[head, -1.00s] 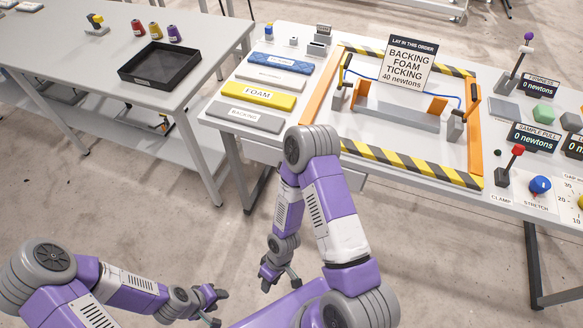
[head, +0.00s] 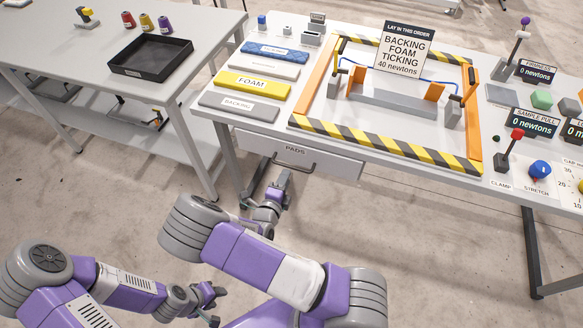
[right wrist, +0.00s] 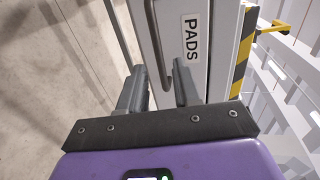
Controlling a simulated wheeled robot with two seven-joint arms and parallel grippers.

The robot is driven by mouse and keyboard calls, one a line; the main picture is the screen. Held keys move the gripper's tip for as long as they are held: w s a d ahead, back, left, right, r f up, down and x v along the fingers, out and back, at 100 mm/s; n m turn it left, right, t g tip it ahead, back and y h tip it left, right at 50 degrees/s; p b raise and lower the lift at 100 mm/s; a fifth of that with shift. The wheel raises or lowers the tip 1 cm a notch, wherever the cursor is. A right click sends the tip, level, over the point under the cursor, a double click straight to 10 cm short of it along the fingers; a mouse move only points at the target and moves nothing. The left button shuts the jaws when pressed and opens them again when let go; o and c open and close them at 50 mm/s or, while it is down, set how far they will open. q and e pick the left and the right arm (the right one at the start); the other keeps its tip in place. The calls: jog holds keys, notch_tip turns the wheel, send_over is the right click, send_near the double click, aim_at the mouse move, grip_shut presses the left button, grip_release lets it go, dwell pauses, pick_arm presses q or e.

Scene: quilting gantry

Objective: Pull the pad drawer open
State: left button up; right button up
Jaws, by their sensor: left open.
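The pad drawer (head: 335,165) is a pale front labelled PADS under the near edge of the quilting table, and it looks shut. Its dark bar handle (head: 296,166) sits at the middle of the front. In the right wrist view, the PADS front (right wrist: 213,55) and the handle (right wrist: 154,42) lie ahead of my right gripper (right wrist: 157,88). Its two fingers are apart, with the handle bar showing between them; I cannot tell whether they touch it. In the head view, my right gripper (head: 281,179) is just below the handle. My left gripper (head: 212,303) is open and empty, low over the floor.
The table carries labelled layers, including foam (head: 252,85) and backing (head: 238,105), and a striped frame (head: 385,146). A second table (head: 60,50) at the left holds a black tray (head: 128,70) and spools. Bare floor lies in front of the drawer.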

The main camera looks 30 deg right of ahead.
aim_at(292, 167)
jog(key=shift+b+x, duration=0.95)
jog(key=shift+x, duration=2.55)
jog(key=shift+c, duration=0.5)
grip_shut()
jog(key=shift+s, duration=0.1)
